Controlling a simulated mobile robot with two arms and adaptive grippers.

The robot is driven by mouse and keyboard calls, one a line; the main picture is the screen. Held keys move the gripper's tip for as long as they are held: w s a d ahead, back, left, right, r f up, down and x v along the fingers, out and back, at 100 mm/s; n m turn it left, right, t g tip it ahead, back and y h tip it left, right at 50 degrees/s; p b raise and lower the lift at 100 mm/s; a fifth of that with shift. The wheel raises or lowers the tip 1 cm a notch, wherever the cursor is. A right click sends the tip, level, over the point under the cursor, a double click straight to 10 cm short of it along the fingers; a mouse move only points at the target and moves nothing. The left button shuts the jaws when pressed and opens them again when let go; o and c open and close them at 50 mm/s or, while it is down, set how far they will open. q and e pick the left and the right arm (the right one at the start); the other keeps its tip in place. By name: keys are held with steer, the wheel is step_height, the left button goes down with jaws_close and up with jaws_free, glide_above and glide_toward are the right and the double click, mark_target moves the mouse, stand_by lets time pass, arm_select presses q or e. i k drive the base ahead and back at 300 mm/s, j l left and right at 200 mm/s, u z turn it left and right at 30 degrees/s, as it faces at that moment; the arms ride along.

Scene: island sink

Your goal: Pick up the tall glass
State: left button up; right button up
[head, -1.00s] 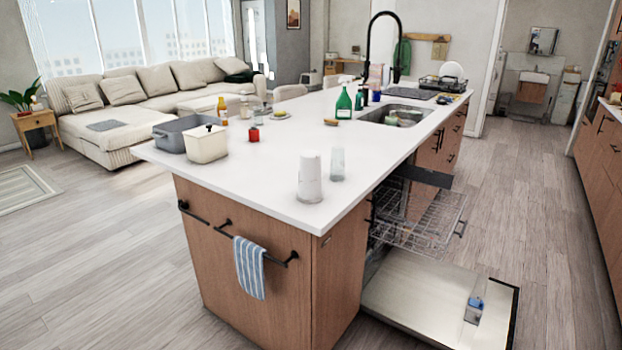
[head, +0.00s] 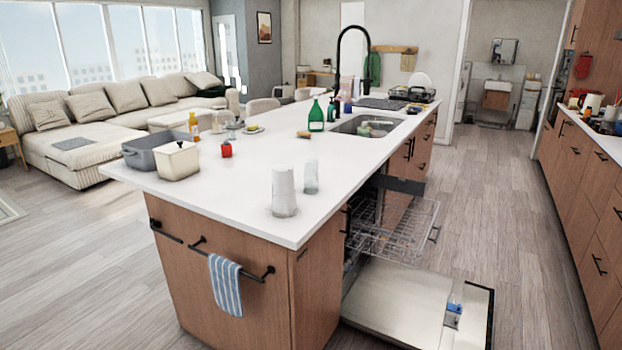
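Two upright vessels stand near the front right corner of the white island top (head: 235,215). One is a taller, wider whitish cylinder (head: 284,192), which looks like a frosted glass or stacked cups. Just behind it and to its right is a clear, narrower tall glass (head: 311,177). The two are close together with a small gap between them. Neither of my grippers is in view.
The dishwasher below is open, its rack (head: 393,233) and lowered door (head: 400,305) sticking out to the right. Floor (head: 500,200) is clear between island and right counter.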

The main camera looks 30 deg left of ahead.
mark_target(310, 177)
steer(key=i+u, duration=0.1)
steer(key=u, duration=0.6)
steer(key=i+l+u, duration=0.7)
steer(key=l, duration=0.15)
steer(key=i+l+u, duration=0.2)
steer(key=l, duration=0.15)
steer(key=l+u, duration=0.25)
steer(key=l, duration=0.1)
